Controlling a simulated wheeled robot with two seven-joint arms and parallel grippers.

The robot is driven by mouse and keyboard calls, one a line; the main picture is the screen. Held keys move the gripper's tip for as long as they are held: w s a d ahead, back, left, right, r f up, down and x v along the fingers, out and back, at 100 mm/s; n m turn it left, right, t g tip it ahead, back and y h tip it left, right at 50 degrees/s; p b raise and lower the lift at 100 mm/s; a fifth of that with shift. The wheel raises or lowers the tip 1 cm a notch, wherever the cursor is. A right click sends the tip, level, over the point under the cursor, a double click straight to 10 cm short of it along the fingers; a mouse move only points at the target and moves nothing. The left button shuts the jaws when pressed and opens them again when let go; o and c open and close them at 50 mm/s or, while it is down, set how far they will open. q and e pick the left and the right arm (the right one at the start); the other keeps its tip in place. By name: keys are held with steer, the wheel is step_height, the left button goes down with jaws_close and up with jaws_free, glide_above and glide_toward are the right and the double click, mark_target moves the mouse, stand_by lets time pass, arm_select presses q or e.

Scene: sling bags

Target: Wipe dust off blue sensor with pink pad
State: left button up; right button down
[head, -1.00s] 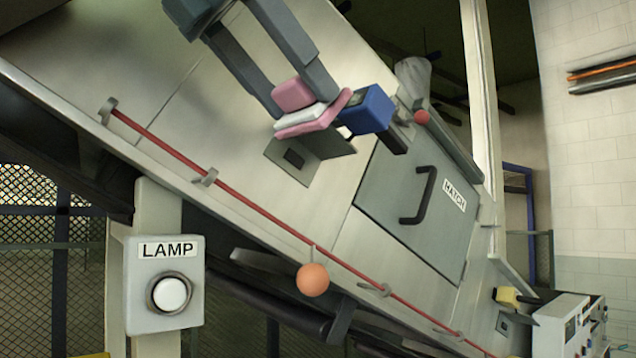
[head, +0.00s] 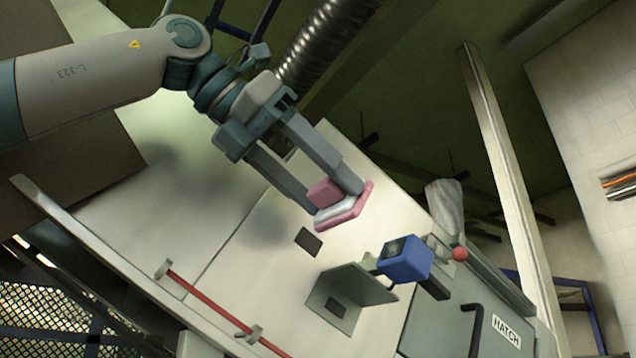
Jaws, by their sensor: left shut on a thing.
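The blue sensor (head: 404,262) is a blue box on a grey bracket (head: 357,283) fixed to the pale sloped panel. A dark greyish patch shows on its upper left face. My left gripper (head: 334,200) is shut on the pink pad (head: 347,214), which has a pink grip block and a white and pink layered base. The pad is in the air, up and left of the sensor, with a clear gap between them. My right gripper is not in view.
A grey hatch with a black handle (head: 474,325) and a HATCH label (head: 506,330) lies below right of the sensor. A red ball (head: 460,254) is just right of it. A red rod (head: 215,306) runs along the panel's lower edge.

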mark_target(337, 203)
arm_select(q)
steer(key=shift+x, duration=2.55)
steer(key=shift+w+d+f, duration=0.15)
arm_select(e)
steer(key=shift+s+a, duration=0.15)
arm_select(q)
steer(key=shift+w+d+f, duration=0.2)
steer(key=shift+w+d, duration=0.05)
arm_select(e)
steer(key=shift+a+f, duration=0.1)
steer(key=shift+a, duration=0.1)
